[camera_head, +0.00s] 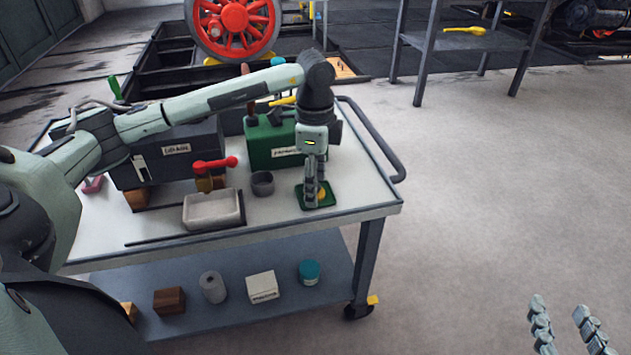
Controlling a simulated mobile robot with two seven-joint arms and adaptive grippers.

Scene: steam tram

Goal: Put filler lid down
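A small brass-yellow piece, possibly the filler lid (321,194), shows at the small green tray (327,203) near the right end of the cart top. My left gripper (312,204) points straight down over this tray. Its fingers are close together beside the yellow piece and partly hide it. I cannot tell whether they grip it or whether it rests on the tray. My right gripper (559,306) is at the bottom right, away from the cart, with its fingers apart and nothing between them.
On the cart top (364,195) are a green box (262,148), a grey cup (263,184), a grey tray (187,223), a red-handled valve (213,165) and a dark box (200,165). The lower shelf holds several small items. Open floor (480,180) lies right of the cart.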

